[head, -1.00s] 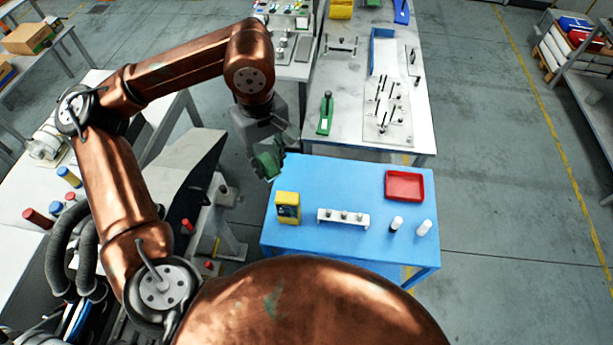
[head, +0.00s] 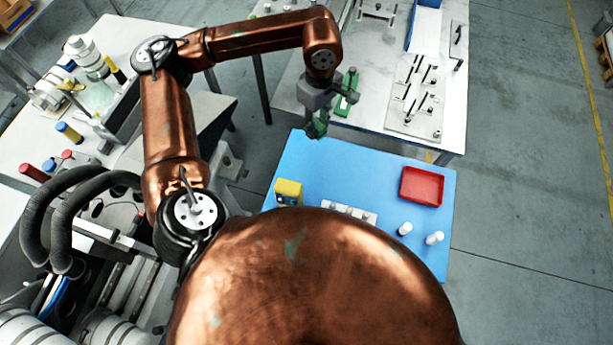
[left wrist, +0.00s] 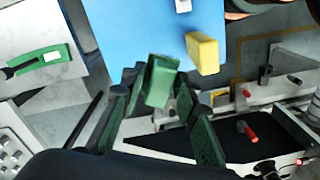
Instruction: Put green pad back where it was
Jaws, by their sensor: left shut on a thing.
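The green pad (left wrist: 161,80) is held between the fingers of my left gripper (left wrist: 158,92), which is shut on it in the left wrist view. In the head view my left gripper (head: 321,118) hangs near the far left edge of the blue table (head: 385,165), with the green pad (head: 317,129) at its fingertips. The pad looks held above the table, but its height is hard to tell. My right gripper is not in view.
A green tool-like object (head: 348,88) lies on the white table (head: 375,50) behind the gripper. On the blue table stand a yellow box (head: 288,192), a white holder (head: 350,212), a red tray (head: 422,186) and two white cylinders (head: 405,229). The blue table's middle is clear.

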